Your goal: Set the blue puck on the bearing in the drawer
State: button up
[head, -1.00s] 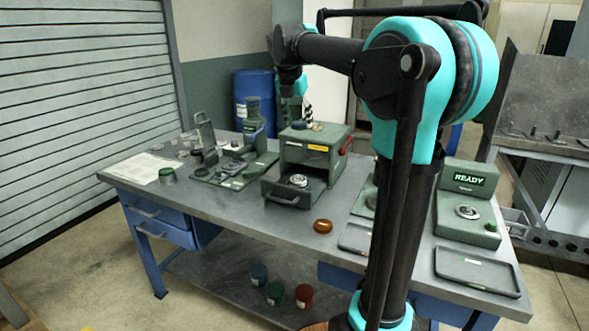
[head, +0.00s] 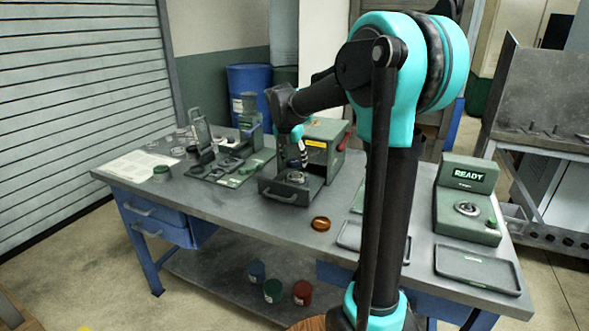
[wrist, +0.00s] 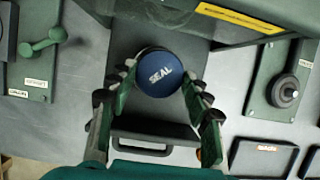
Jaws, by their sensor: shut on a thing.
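In the head view my gripper (head: 300,156) is over the open drawer (head: 283,195) of the green box. The bearing (head: 296,178) shows as a pale ring in the drawer, just below my gripper. In the wrist view the puck covers most or all of the bearing. I cannot tell whether the puck touches it.
The green box (head: 328,157) stands close behind the drawer. An amber disc (head: 320,224) lies on the bench right of the drawer. A tool board (head: 222,172) is to the left. The READY station (head: 466,205) and an empty tray (head: 478,268) are to the right.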

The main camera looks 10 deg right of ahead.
aim_at(293, 164)
jog(key=shift+f, duration=1.95)
jog(key=o, duration=1.2)
jog(key=v, duration=1.2)
